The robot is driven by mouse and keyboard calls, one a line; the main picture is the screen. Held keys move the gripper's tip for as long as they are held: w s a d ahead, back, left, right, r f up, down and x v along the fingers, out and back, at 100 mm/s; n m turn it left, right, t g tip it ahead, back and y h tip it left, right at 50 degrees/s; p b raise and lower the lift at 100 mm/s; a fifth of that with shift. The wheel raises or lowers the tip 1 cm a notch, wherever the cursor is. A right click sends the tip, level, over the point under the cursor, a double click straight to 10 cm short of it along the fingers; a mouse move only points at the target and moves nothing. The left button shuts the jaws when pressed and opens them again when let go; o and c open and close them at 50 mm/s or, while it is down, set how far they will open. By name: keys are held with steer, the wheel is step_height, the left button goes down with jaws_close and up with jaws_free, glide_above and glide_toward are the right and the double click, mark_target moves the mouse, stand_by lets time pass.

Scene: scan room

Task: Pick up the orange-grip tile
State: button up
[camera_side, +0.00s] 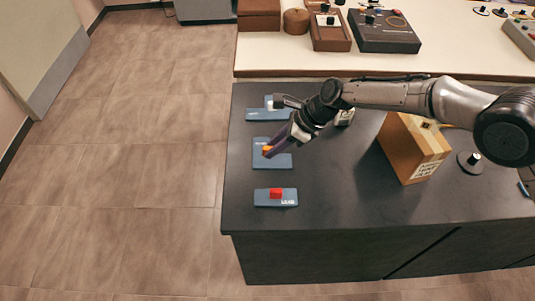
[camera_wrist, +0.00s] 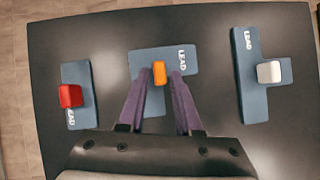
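The orange-grip tile is a flat blue-grey plate (camera_side: 282,162) marked LEAD with a small orange grip block (camera_side: 266,150), lying on the dark table in the side view. In the wrist view its plate (camera_wrist: 152,54) and orange grip (camera_wrist: 159,73) are in the middle. My gripper (camera_wrist: 159,74) is open, its two purple fingers pointing at the tile with the orange grip between their tips and a gap visible on each side. In the side view my gripper (camera_side: 268,153) is right at the orange grip, partly covering the tile. I cannot tell the exact finger height.
A red-grip tile (camera_side: 262,198) lies nearer the front, and a white-grip tile (camera_side: 258,115) lies farther back. A cardboard box (camera_side: 408,150) and a black round weight (camera_side: 466,166) stand to the right. A pale counter (camera_side: 330,62) with brown blocks and cases runs behind. The table's left edge is close to the tiles.

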jaws_close()
